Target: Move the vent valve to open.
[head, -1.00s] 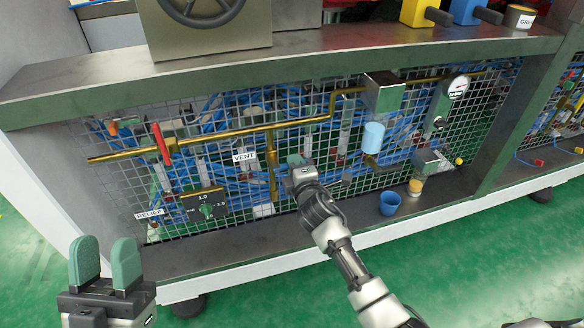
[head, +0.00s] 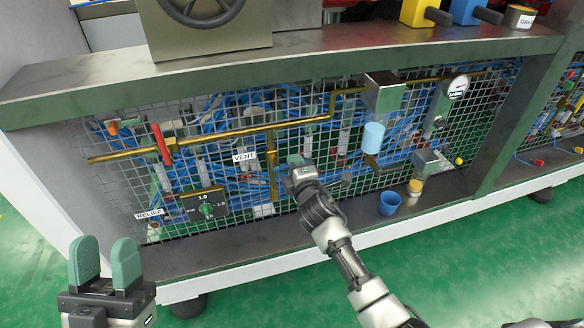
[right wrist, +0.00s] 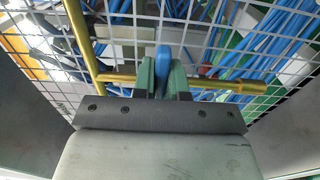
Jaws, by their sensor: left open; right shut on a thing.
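The white VENT label (head: 245,157) hangs on the mesh panel beside a brass branch pipe (head: 272,165). My right gripper (head: 296,162) is at the mesh just right of that pipe and hides the vent valve in the head view. In the right wrist view a blue lever (right wrist: 163,60), the vent valve's handle, stands between the green fingers, which are shut on it. The lever crosses the horizontal brass pipe (right wrist: 225,84) in that picture. The valve body is hidden behind the gripper. My left gripper (head: 105,262) is open and empty at the lower left.
A red lever (head: 161,144) sits on the main brass pipe at left, above the RELIEF label (head: 149,215) and a dial plate (head: 205,207). A blue cup (head: 389,204) stands on the lower ledge. Mesh backs the pipes closely.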

